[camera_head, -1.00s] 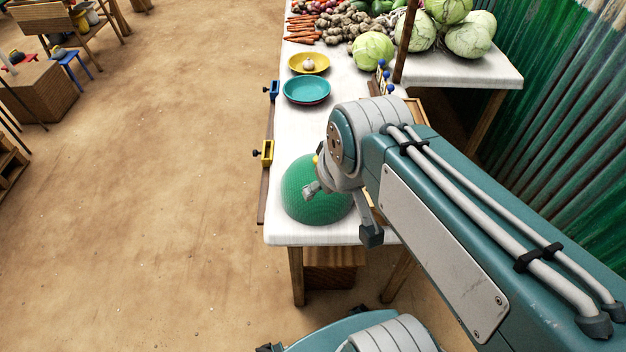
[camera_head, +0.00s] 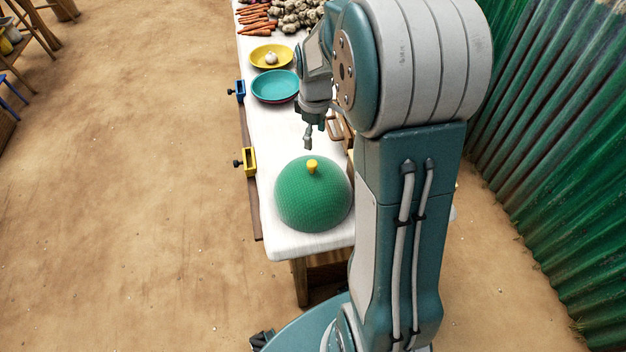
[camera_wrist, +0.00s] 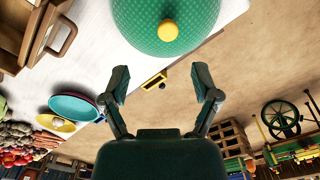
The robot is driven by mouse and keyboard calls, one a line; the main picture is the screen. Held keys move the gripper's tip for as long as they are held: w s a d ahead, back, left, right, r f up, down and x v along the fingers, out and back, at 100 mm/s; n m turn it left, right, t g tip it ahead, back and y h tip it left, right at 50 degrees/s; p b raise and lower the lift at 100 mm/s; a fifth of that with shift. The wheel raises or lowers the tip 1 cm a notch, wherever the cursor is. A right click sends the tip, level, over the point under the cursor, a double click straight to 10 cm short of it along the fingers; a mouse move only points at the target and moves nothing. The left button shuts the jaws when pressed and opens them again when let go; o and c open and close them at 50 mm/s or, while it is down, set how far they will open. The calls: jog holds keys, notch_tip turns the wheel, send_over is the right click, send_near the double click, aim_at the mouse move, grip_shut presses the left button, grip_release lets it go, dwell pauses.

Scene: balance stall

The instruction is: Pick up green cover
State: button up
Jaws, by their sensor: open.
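The green cover (camera_head: 312,202) is a mesh dome with a yellow knob (camera_head: 312,166) on top. It sits on the near end of the white-topped table (camera_head: 285,244). In the wrist view the green cover (camera_wrist: 165,22) is at the top, its yellow knob (camera_wrist: 168,30) ahead of the fingertips. My gripper (camera_wrist: 158,84) is open and empty, its two fingers spread apart and clear of the cover. In the head view my gripper (camera_head: 308,138) hangs above the table just beyond the cover, partly hidden by my arm. What is under the cover is hidden.
A teal plate (camera_head: 275,86) and a yellow plate (camera_head: 271,56) holding a pale bulb stand farther along the table. Yellow (camera_head: 248,161) and blue (camera_head: 239,91) clamps sit on its left edge. Carrots (camera_head: 256,20) lie at the back. A corrugated green wall (camera_head: 560,180) stands right.

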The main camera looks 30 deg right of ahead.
send_over(313, 163)
jog(key=f, duration=0.4)
jog(key=shift+w+a+f, duration=0.1)
jog(key=shift+w+a, duration=0.1)
jog(key=shift+a, duration=0.1)
jog(key=shift+d+f, duration=0.25)
jog(key=shift+f, duration=0.35)
notch_tip(313, 163, down, 5)
jog(key=shift+s+r, duration=0.15)
jog(key=shift+r, duration=0.05)
jog(key=shift+a+f, duration=0.15)
grip_shut()
